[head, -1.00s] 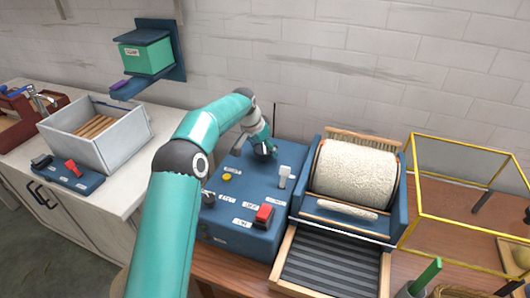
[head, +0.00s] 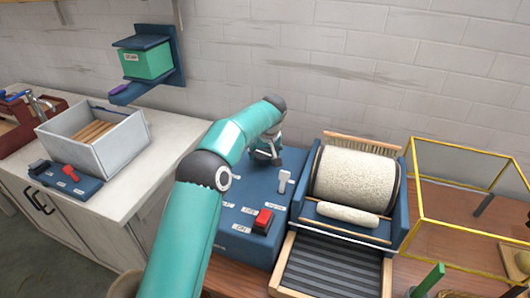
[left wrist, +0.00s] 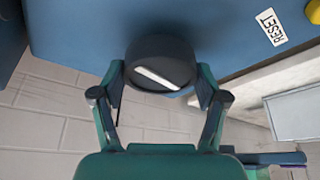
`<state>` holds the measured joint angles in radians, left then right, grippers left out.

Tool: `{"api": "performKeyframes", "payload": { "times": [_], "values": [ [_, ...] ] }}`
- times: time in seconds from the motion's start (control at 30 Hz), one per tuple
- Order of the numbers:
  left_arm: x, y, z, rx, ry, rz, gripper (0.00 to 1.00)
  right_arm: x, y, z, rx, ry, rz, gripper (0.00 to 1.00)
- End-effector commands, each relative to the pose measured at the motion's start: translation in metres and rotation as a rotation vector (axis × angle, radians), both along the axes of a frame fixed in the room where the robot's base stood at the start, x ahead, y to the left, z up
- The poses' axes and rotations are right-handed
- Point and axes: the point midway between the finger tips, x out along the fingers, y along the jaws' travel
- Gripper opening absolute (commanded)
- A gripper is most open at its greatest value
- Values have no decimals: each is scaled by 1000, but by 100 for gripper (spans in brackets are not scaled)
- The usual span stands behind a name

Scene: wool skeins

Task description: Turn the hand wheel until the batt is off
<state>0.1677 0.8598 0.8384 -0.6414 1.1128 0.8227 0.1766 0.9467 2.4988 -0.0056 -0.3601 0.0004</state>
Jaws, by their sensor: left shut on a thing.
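My left gripper (head: 268,156) is at the back of the blue control box (head: 262,190). In the left wrist view its fingers (left wrist: 160,88) are shut on the sides of a round black hand wheel (left wrist: 160,48) with a white mark on its face. In the head view the wheel is mostly hidden by my gripper. The cream batt (head: 355,178) covers the drum of the blue carding machine (head: 396,212). A cream roll of wool (head: 347,214) lies along the drum's front. My right gripper is out of view.
The box carries a red switch (head: 262,221) and a white lever (head: 284,181). A ribbed tray (head: 330,275) lies before the drum. A yellow-framed case (head: 468,202) stands on the right. A grey bin (head: 94,138) stands on the left counter.

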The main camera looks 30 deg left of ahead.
Motion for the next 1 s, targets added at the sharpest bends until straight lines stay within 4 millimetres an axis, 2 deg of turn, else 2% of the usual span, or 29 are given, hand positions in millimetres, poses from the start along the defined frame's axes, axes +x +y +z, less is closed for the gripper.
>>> {"api": "performKeyframes", "payload": {
  "times": [0.4,0.7,1.0],
  "values": [
    [3,-4,6,-2,-1,386,39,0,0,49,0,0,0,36],
    [6,-4,5,-3,-4,546,39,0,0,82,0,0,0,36],
    [5,-6,1,-3,-3,632,39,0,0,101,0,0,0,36]
  ]
}}
